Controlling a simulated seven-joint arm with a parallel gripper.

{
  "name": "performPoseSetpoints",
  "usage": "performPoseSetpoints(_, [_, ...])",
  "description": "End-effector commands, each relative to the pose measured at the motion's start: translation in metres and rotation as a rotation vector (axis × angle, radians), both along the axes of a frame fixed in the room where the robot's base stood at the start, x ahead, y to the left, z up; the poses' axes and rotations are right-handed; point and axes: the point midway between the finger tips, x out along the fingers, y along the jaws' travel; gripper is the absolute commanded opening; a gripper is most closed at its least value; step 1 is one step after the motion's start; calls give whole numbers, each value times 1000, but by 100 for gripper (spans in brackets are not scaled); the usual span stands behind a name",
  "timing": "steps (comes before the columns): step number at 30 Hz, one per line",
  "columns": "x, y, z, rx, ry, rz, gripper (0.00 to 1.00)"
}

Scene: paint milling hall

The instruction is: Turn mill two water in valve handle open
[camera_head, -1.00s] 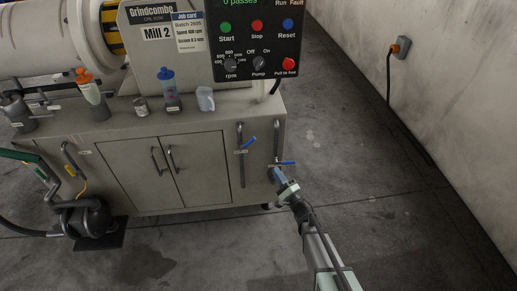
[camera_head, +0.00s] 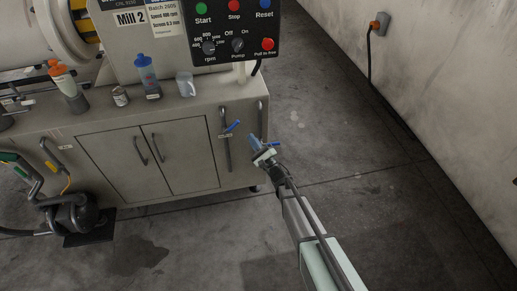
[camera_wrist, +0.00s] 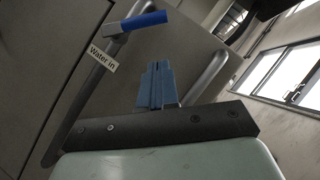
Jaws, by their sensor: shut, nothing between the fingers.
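The "Water in" valve handle (camera_head: 232,127) is a blue lever on the left of two grey pipes on the cabinet's right front. It points up and to the right, across its pipe. In the wrist view the blue handle (camera_wrist: 145,22) stands at upper left, above the white "Water in" label (camera_wrist: 103,58). My gripper (camera_head: 253,139) is right of and slightly below this handle, apart from it, in front of the right pipe. In the wrist view my blue fingers (camera_wrist: 156,85) are shut together and empty. A second blue handle (camera_head: 273,142) shows just right of my gripper.
The right pipe (camera_wrist: 207,78) runs close behind my fingers. The grey Mill 2 cabinet (camera_head: 95,125) carries bottles and a clear jug (camera_head: 186,85) on top. A control panel (camera_head: 236,30) overhangs above. Floor to the right is open up to the wall.

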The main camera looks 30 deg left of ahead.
Motion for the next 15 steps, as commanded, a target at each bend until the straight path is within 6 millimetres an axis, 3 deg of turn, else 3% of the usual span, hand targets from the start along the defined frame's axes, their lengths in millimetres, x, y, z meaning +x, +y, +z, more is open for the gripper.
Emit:
performPoseSetpoints(4, [8,24,9,0,-1,2,0])
performPoseSetpoints(15, [-7,43,35,-1,-2,-1,0])
